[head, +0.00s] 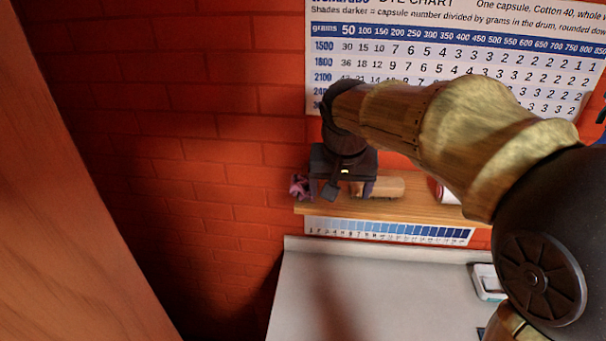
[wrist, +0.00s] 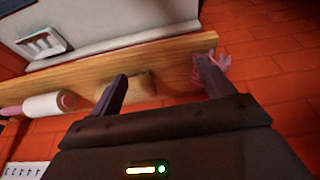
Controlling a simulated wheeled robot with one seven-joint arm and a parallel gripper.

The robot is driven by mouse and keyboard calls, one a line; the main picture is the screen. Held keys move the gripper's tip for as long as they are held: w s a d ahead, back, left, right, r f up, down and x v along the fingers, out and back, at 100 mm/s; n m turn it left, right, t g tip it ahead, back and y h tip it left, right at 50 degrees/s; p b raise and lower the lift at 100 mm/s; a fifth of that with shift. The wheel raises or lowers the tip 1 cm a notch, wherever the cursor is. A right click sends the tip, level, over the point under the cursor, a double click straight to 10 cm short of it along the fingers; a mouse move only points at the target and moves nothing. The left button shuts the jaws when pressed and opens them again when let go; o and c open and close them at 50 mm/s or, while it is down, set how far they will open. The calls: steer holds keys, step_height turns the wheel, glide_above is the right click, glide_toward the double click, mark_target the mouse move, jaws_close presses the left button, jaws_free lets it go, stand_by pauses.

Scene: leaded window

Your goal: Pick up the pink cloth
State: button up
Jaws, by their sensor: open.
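The pink cloth (head: 299,186) is a small crumpled bundle at the left end of the wooden shelf (head: 430,209) in the head view. In the wrist view the cloth (wrist: 222,62) shows at the shelf's end, partly hidden behind one finger. My gripper (head: 347,190) is over the left part of the shelf, with its fingers spread. In the wrist view my gripper (wrist: 160,82) has a wide gap between its fingers and nothing held there. One finger overlaps the cloth in view; I cannot tell whether they touch.
A tan block-like object (head: 385,187) lies on the shelf beside my gripper, and a white roll (wrist: 48,105) lies farther along. A dye chart (head: 450,55) hangs on the red brick wall. Below is a pale counter (head: 350,295) with a white device (head: 488,282). A wooden panel (head: 70,200) stands at left.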

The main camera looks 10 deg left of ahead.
steer(key=p, duration=0.2)
glide_toward(302, 183)
steer(key=s+v, duration=0.1)
steer(key=v, duration=0.6)
steer(key=shift+f+t, duration=0.25)
steer(key=shift+t, duration=0.15)
steer(key=p+x, duration=0.2)
steer(key=x, duration=1)
steer(key=shift+w+f, duration=0.1)
steer(key=shift+f, duration=0.05)
steer(key=shift+p, duration=0.3)
